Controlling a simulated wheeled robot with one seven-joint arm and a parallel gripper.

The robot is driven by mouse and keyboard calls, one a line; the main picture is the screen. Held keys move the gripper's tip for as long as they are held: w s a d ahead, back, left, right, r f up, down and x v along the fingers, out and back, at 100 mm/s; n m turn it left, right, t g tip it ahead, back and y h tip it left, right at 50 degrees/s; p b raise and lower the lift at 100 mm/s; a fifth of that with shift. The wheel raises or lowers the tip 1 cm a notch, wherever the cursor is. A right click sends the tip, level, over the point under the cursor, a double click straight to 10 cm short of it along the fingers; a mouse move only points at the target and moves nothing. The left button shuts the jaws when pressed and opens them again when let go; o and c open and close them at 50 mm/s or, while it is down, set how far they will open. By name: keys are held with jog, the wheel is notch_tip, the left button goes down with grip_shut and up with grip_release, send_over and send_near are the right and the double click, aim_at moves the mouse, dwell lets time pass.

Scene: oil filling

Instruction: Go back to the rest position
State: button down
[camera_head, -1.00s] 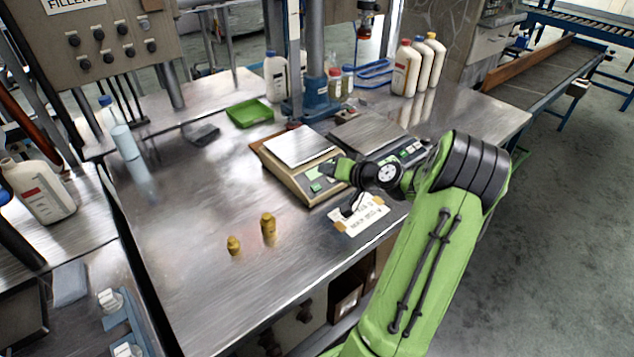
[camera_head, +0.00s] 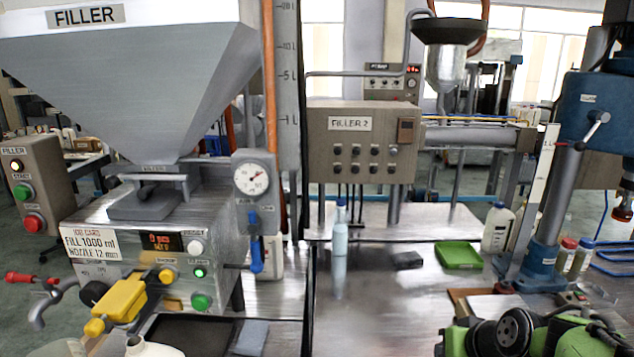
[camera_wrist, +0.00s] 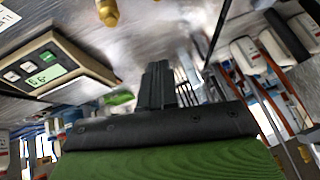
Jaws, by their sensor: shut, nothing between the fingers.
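My gripper (camera_wrist: 160,85) shows in the wrist view with its dark fingers together and nothing between them. It points over the metal bench, clear of any object. In the head view only my green and black arm shows at the bottom right, and I cannot make out the fingers there. In the wrist view, a bench scale (camera_wrist: 60,65) with a green display lies to the left. A brass piece (camera_wrist: 107,12) is at the top edge.
The filler machine (camera_head: 150,240) with its hopper stands at the left in the head view. A light blue bottle (camera_head: 340,232), a green tray (camera_head: 458,255) and a white jug (camera_head: 497,228) stand on the bench. A blue drill stand (camera_head: 540,262) is at the right.

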jog(key=s+a+r+p, duration=0.1)
jog(key=s+a+r, duration=0.2)
jog(key=s, duration=0.3)
jog(key=s+a+r+n+g+p, duration=0.1)
jog(key=s+a+r+p, duration=0.1)
jog(key=s, duration=0.5)
jog(key=s+a+r+n+h+p, duration=0.1)
jog(key=s+a+r, duration=0.3)
jog(key=s+a, duration=0.2)
jog(key=shift+s+a+g, duration=0.3)
jog(key=shift+s, duration=0.2)
jog(key=shift+d, duration=0.1)
